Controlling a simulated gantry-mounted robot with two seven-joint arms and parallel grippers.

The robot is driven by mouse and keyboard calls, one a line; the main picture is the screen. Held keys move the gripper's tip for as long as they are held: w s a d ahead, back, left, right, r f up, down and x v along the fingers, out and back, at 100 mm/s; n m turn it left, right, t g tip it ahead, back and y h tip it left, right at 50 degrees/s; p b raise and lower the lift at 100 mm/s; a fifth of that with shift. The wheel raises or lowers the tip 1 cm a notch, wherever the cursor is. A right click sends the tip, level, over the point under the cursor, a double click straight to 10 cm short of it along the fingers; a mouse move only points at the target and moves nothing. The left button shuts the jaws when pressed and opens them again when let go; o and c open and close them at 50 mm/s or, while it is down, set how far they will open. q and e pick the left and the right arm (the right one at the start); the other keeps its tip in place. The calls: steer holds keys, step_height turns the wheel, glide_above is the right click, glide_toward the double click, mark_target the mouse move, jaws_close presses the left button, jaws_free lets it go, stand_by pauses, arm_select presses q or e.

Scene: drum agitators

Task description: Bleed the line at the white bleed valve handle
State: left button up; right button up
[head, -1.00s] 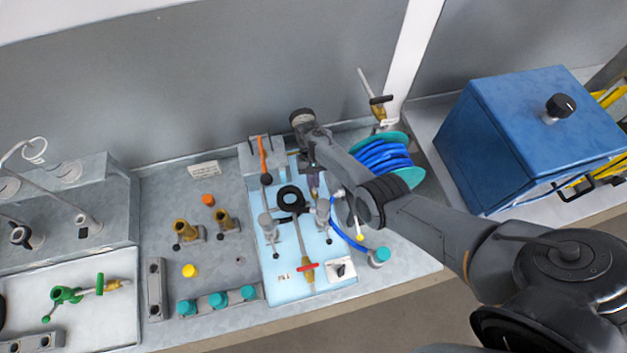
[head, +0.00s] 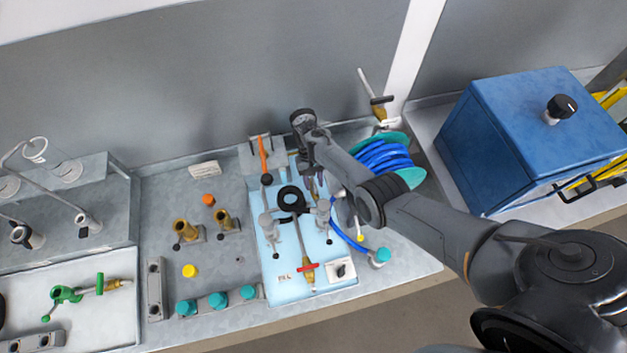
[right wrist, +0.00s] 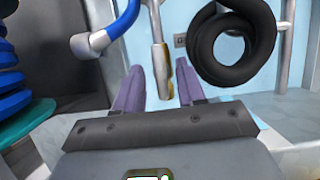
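In the right wrist view a pale bar (right wrist: 156,55) with a brass-coloured lower part stands between the purple fingers of my right gripper (right wrist: 160,88). It may be the white bleed valve handle, but I cannot be sure. The fingers are apart, with gaps visible beside the bar. In the head view my right gripper (head: 314,186) points down over the back right of the light-blue panel (head: 285,290), and my arm partly hides that area. My left gripper is not in view.
A black coil (head: 291,198) is close beside the right gripper. A blue hose reel (head: 385,156) stands to the right, and its hose runs near the gripper. A red-handled valve (head: 307,267) is at the panel's front. A blue box (head: 535,135) stands far right.

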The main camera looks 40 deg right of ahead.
steer(key=shift+w+r, duration=0.2)
steer(key=shift+r, duration=0.2)
steer(key=v, duration=1)
steer(key=shift+p, duration=0.3)
